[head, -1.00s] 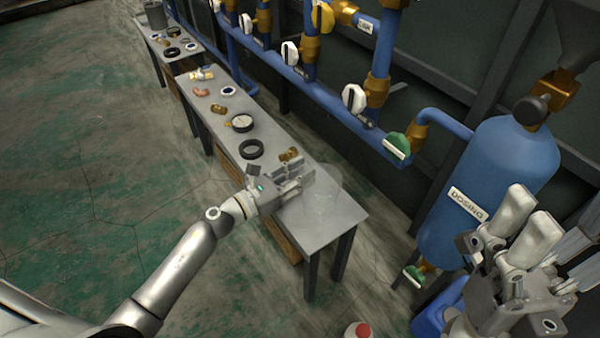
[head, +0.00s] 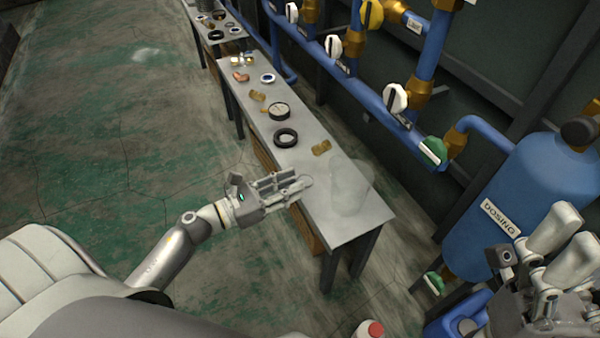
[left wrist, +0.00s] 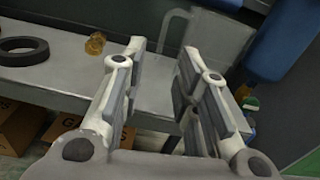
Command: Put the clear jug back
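The clear jug (head: 350,187) stands upright on the near end of the grey metal table (head: 345,228). It is transparent and faint, and it also shows beyond my fingers in the left wrist view (left wrist: 218,38). My left gripper (head: 306,182) is just left of the jug, with its fingers pointing at it. The fingers are spread with nothing between them, as the left wrist view shows (left wrist: 160,62), and they look apart from the jug. My right gripper (head: 572,240) is at the lower right, with its fingers apart and empty.
A brass fitting (head: 321,147), a black ring (head: 285,138) and a gauge (head: 279,111) lie farther along the table. A blue dosing tank (head: 520,200) and valved blue pipes stand to the right. A red-capped container (head: 371,329) is on the floor. Open floor lies left.

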